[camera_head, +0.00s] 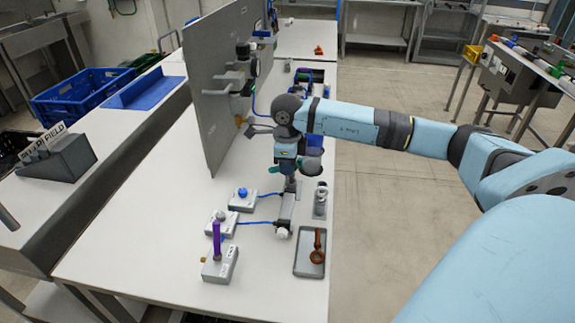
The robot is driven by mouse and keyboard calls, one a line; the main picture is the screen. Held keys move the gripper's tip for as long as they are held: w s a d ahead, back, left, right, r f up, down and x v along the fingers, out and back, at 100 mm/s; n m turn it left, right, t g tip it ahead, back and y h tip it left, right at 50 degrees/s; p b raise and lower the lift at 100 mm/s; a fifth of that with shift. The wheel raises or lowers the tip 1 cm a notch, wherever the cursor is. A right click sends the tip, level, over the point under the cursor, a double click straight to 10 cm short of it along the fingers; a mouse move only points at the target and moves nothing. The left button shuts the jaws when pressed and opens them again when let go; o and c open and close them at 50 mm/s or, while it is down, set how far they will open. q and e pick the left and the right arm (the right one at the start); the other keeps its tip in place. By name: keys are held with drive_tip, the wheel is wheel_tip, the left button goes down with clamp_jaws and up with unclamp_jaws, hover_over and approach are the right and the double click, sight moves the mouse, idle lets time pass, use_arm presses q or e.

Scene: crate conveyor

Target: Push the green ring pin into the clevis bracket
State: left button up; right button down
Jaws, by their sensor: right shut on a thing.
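My right gripper (290,184) points down over the table. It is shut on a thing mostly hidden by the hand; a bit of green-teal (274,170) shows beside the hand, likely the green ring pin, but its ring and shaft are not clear. A small upright grey metal piece with round openings (320,201) stands just right of the gripper and looks like the clevis bracket. The two appear apart. My left gripper is not in view.
A brown ring pin (317,244) lies in a small grey tray (300,267). A grey block (285,210) with a white knob is below the gripper. A grey panel (210,110) rises behind.

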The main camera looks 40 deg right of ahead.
drive_tip(key=shift+f+b, duration=0.75)
drive_tip(key=shift+f, duration=0.3)
idle(0.6)
drive_tip(key=c, duration=0.6)
unclamp_jaws()
drive_tip(key=shift+r, duration=0.2)
drive_tip(key=shift+r+p, duration=1.2)
drive_tip(key=shift+r, duration=0.55)
drive_tip(key=shift+r+p, duration=0.55)
drive_tip(key=shift+r, duration=0.55)
